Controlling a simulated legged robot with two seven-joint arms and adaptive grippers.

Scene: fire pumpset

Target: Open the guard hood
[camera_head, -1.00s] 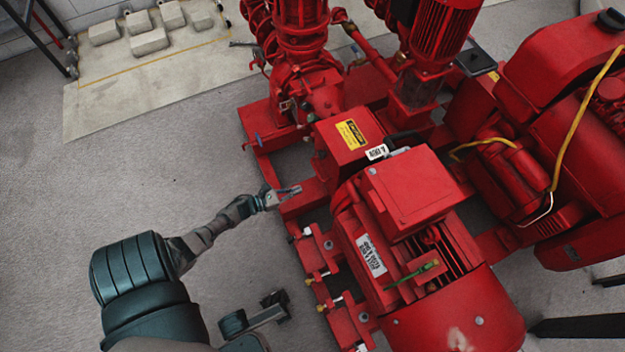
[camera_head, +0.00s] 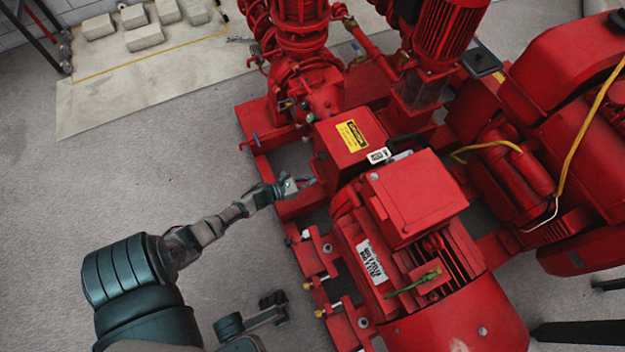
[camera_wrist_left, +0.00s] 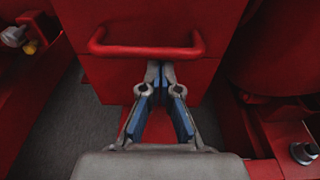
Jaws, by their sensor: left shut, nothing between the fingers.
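The guard hood (camera_head: 340,150) is a red box with a yellow caution label on top, between the pump and the motor. It looks closed. In the left wrist view its front face (camera_wrist_left: 110,72) fills the upper middle and carries a red bar handle (camera_wrist_left: 145,51). My left gripper (camera_head: 306,183) reaches in from the left to the hood's front. In the wrist view the left gripper (camera_wrist_left: 160,72) has its fingertips together just below the handle, with nothing between them. I cannot tell whether the tips touch the hood.
The red motor (camera_head: 430,255) stands just right of the hood, and the vertical pump (camera_head: 305,75) behind it. The red base frame (camera_head: 300,205) with bolts runs below. Open grey floor (camera_head: 120,190) lies to the left.

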